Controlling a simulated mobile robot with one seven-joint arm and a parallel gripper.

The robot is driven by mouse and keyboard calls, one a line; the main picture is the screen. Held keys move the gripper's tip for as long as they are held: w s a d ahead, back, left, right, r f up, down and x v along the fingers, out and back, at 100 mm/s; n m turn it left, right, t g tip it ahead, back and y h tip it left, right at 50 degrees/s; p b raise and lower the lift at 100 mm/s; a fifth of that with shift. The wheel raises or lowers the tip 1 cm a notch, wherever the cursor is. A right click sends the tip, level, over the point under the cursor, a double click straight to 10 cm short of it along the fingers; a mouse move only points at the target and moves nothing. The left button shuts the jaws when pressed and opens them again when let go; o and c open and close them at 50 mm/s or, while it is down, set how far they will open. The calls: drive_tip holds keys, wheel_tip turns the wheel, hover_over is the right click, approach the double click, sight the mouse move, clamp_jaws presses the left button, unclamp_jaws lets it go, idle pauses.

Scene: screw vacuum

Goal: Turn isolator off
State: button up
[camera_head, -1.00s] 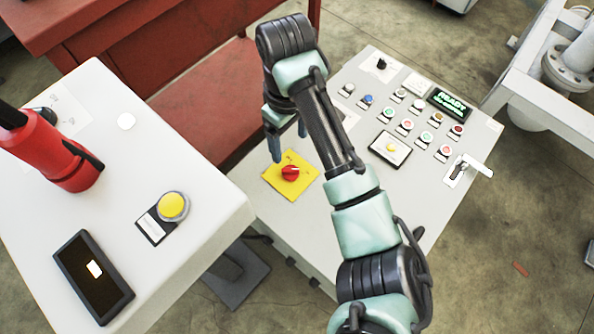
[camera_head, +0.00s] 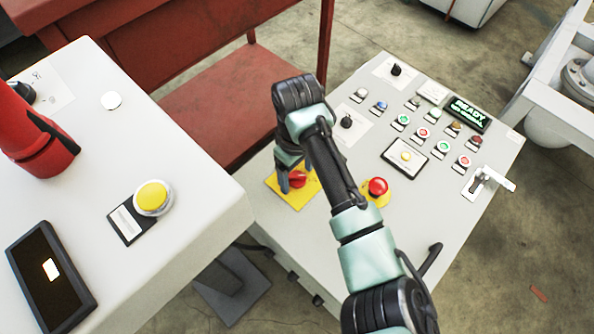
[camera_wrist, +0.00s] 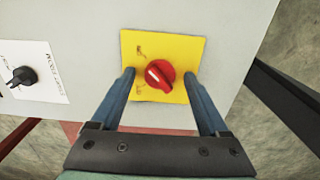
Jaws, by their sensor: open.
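The isolator is a red rotary knob (camera_head: 297,179) on a yellow square plate (camera_head: 312,192), at the left part of the grey control panel. In the wrist view the red knob (camera_wrist: 159,74) sits on the yellow plate (camera_wrist: 176,45), its ridge running diagonally from upper left to lower right. My gripper (camera_head: 292,180) is above the plate and partly hides it in the head view. In the wrist view my gripper (camera_wrist: 160,80) is open, with one blue finger on each side of the knob. Both fingers look apart from the knob; their exact height above it is unclear.
A red emergency button (camera_head: 377,187) on a yellow base stands right of my arm. A black selector (camera_head: 347,122) is beyond it, and several push buttons and a green READY display (camera_head: 467,113) lie further right. A white console (camera_head: 190,220) stands close on the left.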

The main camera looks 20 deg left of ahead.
clamp_jaws()
drive_tip(key=shift+r+n+p, duration=0.2)
drive_tip(key=shift+n+p, duration=0.1)
drive_tip(key=shift+p, duration=0.4)
drive_tip(key=shift+s+p, duration=0.1)
drive_tip(key=shift+p, duration=0.35)
drive_tip(key=shift+r+n+p, duration=0.15)
drive_tip(key=shift+n+p, duration=0.75)
drive_tip(key=shift+p, duration=0.3)
drive_tip(key=n+p, duration=0.4)
drive_tip(key=n, duration=0.1)
drive_tip(key=shift+f, duration=0.2)
drive_tip(key=n+p, duration=0.2)
drive_tip(key=n, duration=0.3)
drive_tip(key=shift+f+n+p, duration=0.1)
drive_tip(key=shift+n+p, duration=0.3)
drive_tip(key=n+p, duration=0.1)
drive_tip(key=n, duration=0.3)
drive_tip(key=shift+n, duration=0.3)
drive_tip(key=shift+f, duration=0.1)
